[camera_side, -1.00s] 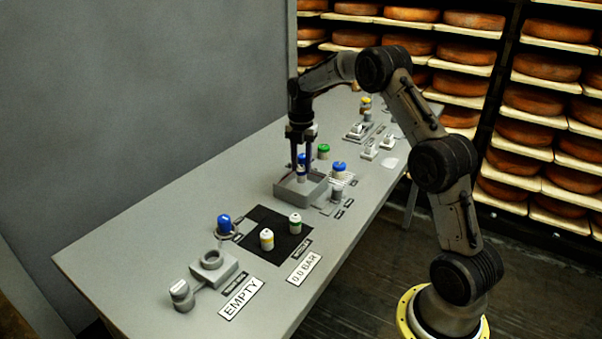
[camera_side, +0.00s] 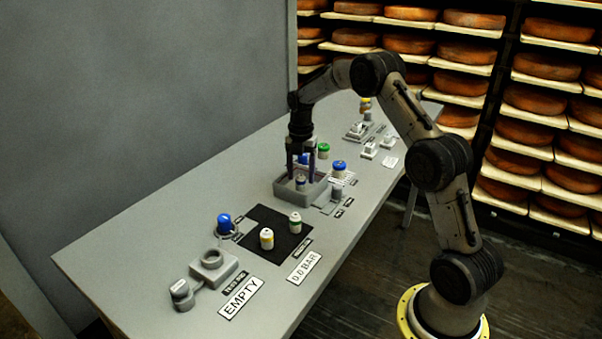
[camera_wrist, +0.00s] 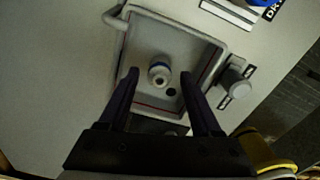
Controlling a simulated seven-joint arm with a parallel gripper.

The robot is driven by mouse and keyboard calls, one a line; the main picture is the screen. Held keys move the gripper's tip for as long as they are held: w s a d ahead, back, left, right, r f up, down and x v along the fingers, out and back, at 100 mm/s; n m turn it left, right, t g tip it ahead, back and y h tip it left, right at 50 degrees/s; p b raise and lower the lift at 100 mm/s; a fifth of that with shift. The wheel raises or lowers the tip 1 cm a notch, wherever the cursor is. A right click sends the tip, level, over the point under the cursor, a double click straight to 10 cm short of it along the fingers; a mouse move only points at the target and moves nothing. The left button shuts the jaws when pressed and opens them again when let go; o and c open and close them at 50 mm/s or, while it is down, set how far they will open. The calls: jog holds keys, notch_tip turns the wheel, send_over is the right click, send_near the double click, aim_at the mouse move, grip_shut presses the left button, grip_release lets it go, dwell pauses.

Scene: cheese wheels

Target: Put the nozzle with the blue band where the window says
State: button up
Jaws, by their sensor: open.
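The nozzle with the blue band (camera_side: 300,184) is a small white and grey piece standing in a grey open-topped basin (camera_side: 316,196). In the wrist view the nozzle (camera_wrist: 159,74) stands inside the basin (camera_wrist: 216,50), beside a dark round hole in its floor. My gripper (camera_side: 300,178) is open above the basin. In the wrist view its fingers (camera_wrist: 160,77) are spread on either side of the nozzle, with gaps.
A yellow-banded nozzle (camera_side: 267,239) and a green-banded one (camera_side: 295,223) stand on a black mat (camera_side: 283,247). A grey socket block (camera_side: 213,267) and blue knob (camera_side: 224,221) are at the left. Blue-topped (camera_side: 339,166) and green-topped (camera_side: 323,150) pieces stand behind the basin.

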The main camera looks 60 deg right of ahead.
aim_at(301, 175)
notch_tip(301, 175, up, 12)
jog(key=s+a+r+m+t, duration=0.1)
jog(key=s+a+r+m, duration=0.3)
jog(key=a+r, duration=0.2)
jog(key=s+a+r+m+t, duration=0.2)
jog(key=s+a+r+m, duration=0.3)
jog(key=s+a, duration=0.3)
jog(key=s+a+f+m+t, duration=0.1)
jog(key=s+a+f+m, duration=0.1)
jog(key=s, duration=0.4)
jog(key=s+a+f+m, duration=0.1)
jog(key=s+a+m, duration=0.3)
jog(key=s+m, duration=0.2)
jog(key=s+a+f+m+t, duration=0.1)
jog(key=s+a+f+m, duration=0.1)
jog(key=s, duration=0.4)
jog(key=shift+s+a+f+m+t, duration=0.3)
jog(key=shift+a+m, duration=0.25)
jog(key=shift+m, duration=0.45)
